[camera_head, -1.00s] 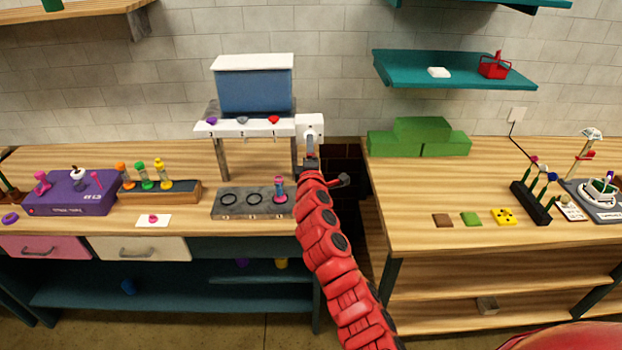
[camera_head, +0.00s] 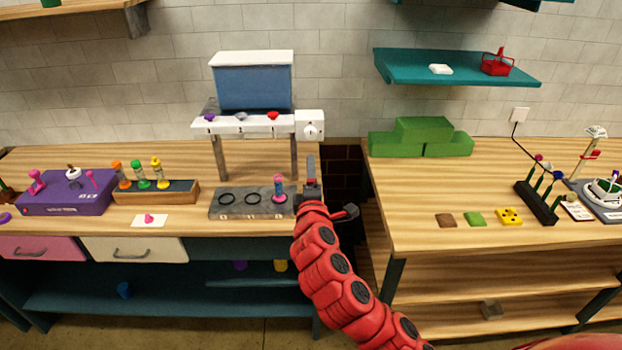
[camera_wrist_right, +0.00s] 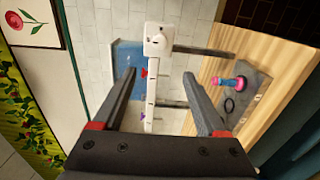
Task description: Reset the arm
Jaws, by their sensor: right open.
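My right arm (camera_head: 345,275) is red and comes in from the bottom right of the head view. Its gripper (camera_head: 311,170) is in front of the gap between the two tables, just below the white dial box (camera_head: 310,118) of the dispenser and apart from it. In the right wrist view the gripper (camera_wrist_right: 160,73) is open, with two dark fingers and nothing between them. The dial box (camera_wrist_right: 158,42) shows beyond the fingers. My left gripper is not in view.
The dispenser's blue tank (camera_head: 253,88) stands over a grey base (camera_head: 240,214) holding a pink and blue vial (camera_head: 279,189). A purple box (camera_head: 66,195) and a vial rack (camera_head: 157,192) stand left. Green blocks (camera_head: 420,138) and a dark tool rack (camera_head: 537,203) are on the right table.

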